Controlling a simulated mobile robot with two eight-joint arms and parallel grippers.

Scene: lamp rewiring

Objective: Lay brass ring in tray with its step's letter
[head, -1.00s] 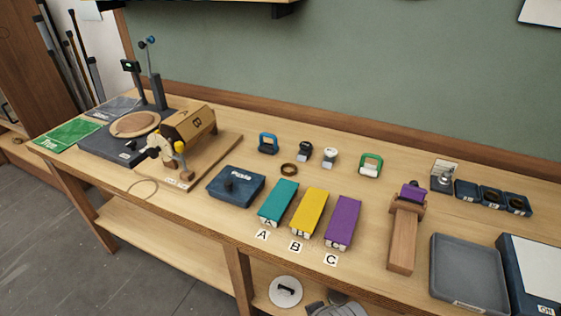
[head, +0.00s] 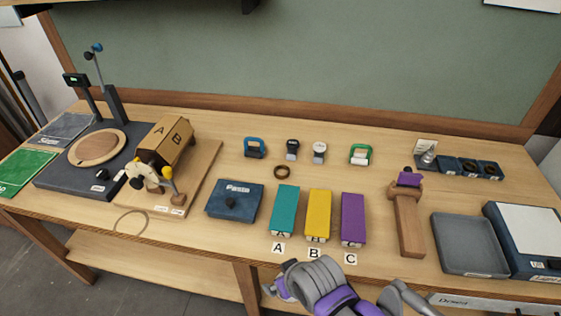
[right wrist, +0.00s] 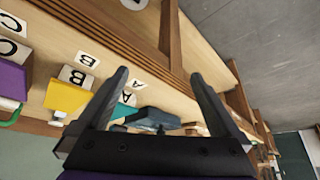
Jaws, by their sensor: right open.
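The brass ring (head: 282,172) lies flat on the bench behind the teal block, with nothing holding it. A teal block (head: 285,209), a yellow block (head: 319,214) and a purple block (head: 353,219) stand in a row, with cards A (head: 278,248), B (head: 314,253) and C (head: 350,259) before them. An empty grey tray (head: 468,270) lies at the right. My right gripper (right wrist: 158,76) is open and empty in the right wrist view, near the bench's front edge; its arm shows at the bottom of the head view. My left gripper is out of view.
Small dark trays (head: 468,168) stand at the back right. Several coloured clamp-like items line the back, including a blue one (head: 255,148).

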